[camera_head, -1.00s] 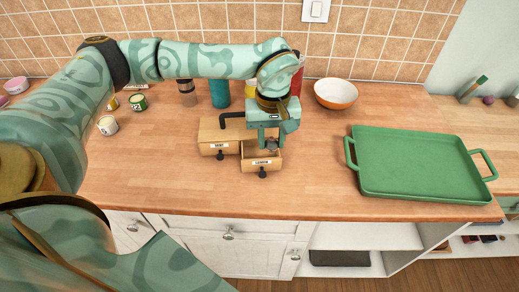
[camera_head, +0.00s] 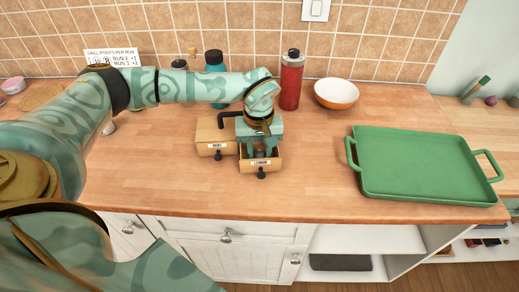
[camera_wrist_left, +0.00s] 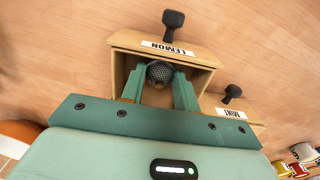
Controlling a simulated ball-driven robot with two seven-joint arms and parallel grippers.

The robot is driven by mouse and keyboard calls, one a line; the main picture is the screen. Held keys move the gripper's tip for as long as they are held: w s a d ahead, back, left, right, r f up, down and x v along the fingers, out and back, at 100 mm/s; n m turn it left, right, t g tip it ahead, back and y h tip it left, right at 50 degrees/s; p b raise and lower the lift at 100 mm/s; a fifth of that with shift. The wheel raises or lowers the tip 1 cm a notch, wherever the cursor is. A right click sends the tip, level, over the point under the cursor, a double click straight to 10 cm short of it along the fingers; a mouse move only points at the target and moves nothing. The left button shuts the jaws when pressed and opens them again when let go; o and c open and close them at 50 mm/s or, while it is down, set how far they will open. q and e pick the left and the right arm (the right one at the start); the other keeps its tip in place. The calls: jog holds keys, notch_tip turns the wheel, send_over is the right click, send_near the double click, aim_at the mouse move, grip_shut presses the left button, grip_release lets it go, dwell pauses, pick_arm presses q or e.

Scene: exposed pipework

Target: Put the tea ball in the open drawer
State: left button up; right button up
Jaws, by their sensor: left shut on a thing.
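The tea ball (camera_wrist_left: 159,72) is a dark mesh sphere between the fingertips of my left gripper (camera_wrist_left: 158,88) in the left wrist view. The gripper is shut on it. The open drawer (camera_wrist_left: 190,57) is wooden, labelled LEMON, with a dark knob. The ball and fingertips lie within the drawer's outline; whether the ball touches its bottom cannot be told. In the head view my left gripper (camera_head: 260,148) points down over the same LEMON drawer (camera_head: 262,168), hiding most of its inside. My right gripper is not in view.
A MINT drawer (camera_head: 215,150) is shut beside the LEMON one. A green tray (camera_head: 420,165) lies to the right. A red bottle (camera_head: 291,80) and an orange-and-white bowl (camera_head: 336,93) stand behind. The counter in front of the drawers is clear.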

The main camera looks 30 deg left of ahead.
aim_at(259, 150)
pick_arm(q)
jog(key=shift+f, duration=0.15)
jog(key=o, duration=1)
notch_tip(259, 150, up, 12)
jog(key=p, duration=0.2)
jog(key=shift+a, duration=0.1)
